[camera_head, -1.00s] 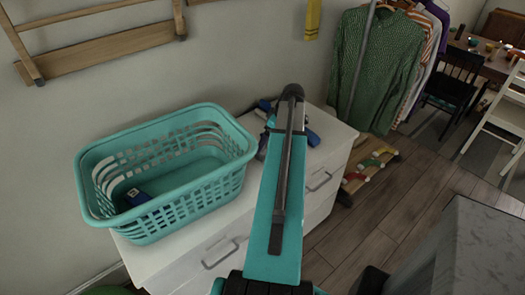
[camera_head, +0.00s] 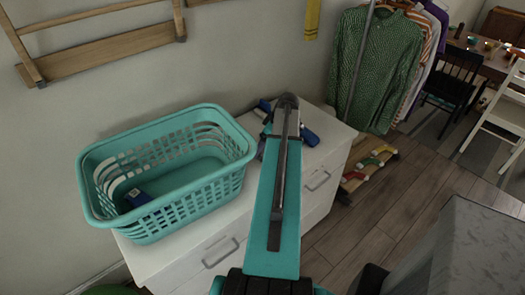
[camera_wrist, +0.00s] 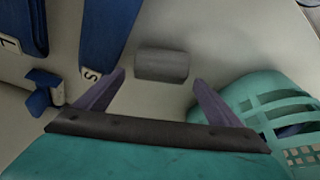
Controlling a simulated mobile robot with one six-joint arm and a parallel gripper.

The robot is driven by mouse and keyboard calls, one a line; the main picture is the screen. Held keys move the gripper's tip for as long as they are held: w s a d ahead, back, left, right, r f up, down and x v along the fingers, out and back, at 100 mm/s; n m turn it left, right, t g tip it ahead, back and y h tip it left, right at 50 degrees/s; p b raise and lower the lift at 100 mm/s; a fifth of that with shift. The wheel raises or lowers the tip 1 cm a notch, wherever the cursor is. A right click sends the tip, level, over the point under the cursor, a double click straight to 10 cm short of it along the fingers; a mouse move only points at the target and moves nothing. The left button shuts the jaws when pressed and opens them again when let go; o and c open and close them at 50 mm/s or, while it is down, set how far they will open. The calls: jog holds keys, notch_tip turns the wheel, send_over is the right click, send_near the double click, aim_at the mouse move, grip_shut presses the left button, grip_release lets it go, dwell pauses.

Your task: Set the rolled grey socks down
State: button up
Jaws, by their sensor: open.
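The rolled grey socks (camera_wrist: 162,65) lie on the pale top of the chest of drawers (camera_wrist: 155,105) in the wrist view. My gripper (camera_wrist: 158,82) is open, with its two purple-grey fingers spread apart and nothing between them. The socks sit just ahead of the fingertips, apart from both as far as I can see. In the head view my own arm hides the socks and the gripper.
A teal laundry basket (camera_head: 165,185) with a dark blue item (camera_head: 138,198) inside stands left of my arm. Blue items (camera_wrist: 105,40) marked with letters lie left of the socks in the wrist view.

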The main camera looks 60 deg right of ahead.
jog(key=shift+p+x, duration=0.75)
jog(key=shift+x, duration=1.15)
jog(key=c, duration=1.2)
jog(key=shift+r, duration=0.1)
jog(key=shift+r+b, duration=0.9)
jog(key=shift+r, duration=0.3)
jog(key=s+a+b, duration=0.1)
jog(key=s+a, duration=0.2)
jog(key=s+a+r+b, duration=0.1)
jog(key=s+a+b, duration=0.1)
jog(key=s, duration=0.1)
jog(key=s+a+r+b, duration=0.1)
jog(key=s+a, duration=0.2)
jog(key=s, duration=0.1)
jog(key=shift+a, duration=0.4)
jog(key=b, duration=0.2)
jog(key=shift+s+f+b, duration=0.1)
jog(key=shift+s+b, duration=0.15)
jog(key=shift+b, duration=0.15)
jog(key=shift+s+a+b, duration=0.15)
jog(key=shift+a+b, duration=0.05)
jog(key=shift+b, duration=0.6)
